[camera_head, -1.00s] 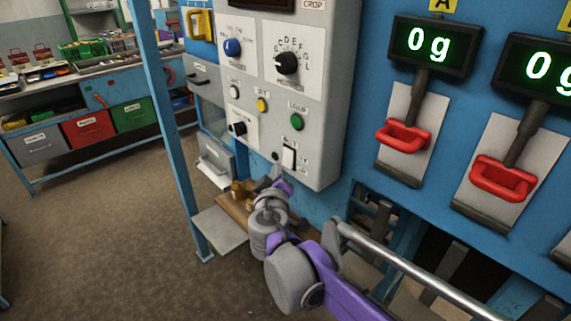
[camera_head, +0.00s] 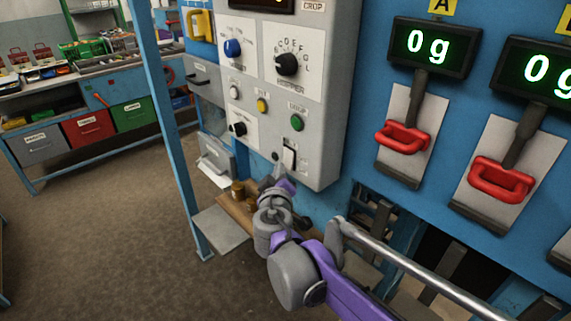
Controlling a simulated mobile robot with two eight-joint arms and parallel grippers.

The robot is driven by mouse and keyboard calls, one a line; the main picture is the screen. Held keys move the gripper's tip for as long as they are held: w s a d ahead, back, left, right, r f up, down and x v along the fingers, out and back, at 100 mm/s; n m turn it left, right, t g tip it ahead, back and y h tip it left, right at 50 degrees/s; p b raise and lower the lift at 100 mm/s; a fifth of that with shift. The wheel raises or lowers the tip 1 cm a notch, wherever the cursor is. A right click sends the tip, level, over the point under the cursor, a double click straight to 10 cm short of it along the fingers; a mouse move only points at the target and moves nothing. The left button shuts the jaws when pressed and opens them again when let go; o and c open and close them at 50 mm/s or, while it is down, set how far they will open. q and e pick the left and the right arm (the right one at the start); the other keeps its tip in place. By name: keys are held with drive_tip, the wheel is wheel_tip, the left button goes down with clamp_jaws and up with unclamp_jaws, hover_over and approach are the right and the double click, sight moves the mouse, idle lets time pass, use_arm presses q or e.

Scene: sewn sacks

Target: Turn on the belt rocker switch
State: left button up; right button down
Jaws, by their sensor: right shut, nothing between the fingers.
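The rocker switch (camera_head: 289,157) is a white rocker in a dark frame, low on the right of the grey control panel (camera_head: 331,100). Its label is too small to read, and I cannot tell which way it is tipped. My right gripper (camera_head: 279,167) is shut and empty. Its tip is just below and left of the switch, close to the panel; I cannot tell whether it touches. My left gripper is not in view.
The panel also carries a blue knob (camera_head: 233,47), a black knob (camera_head: 287,64) and a green button (camera_head: 297,123). A silver rail (camera_head: 420,272) runs below. A blue post (camera_head: 165,120) stands left.

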drive_tip(key=shift+w+d, duration=0.25)
drive_tip(key=shift+w, duration=0.05)
idle(0.5)
drive_tip(key=shift+s, duration=0.1)
drive_tip(key=shift+s+a+p, duration=0.45)
drive_tip(key=shift+a, duration=0.2)
drive_tip(key=s+a, duration=0.1)
drive_tip(key=a, duration=0.1)
drive_tip(key=s+a+p, duration=0.1)
drive_tip(key=s, duration=0.1)
drive_tip(key=shift+s+a+r, duration=0.15)
drive_tip(key=shift+a+r, duration=0.2)
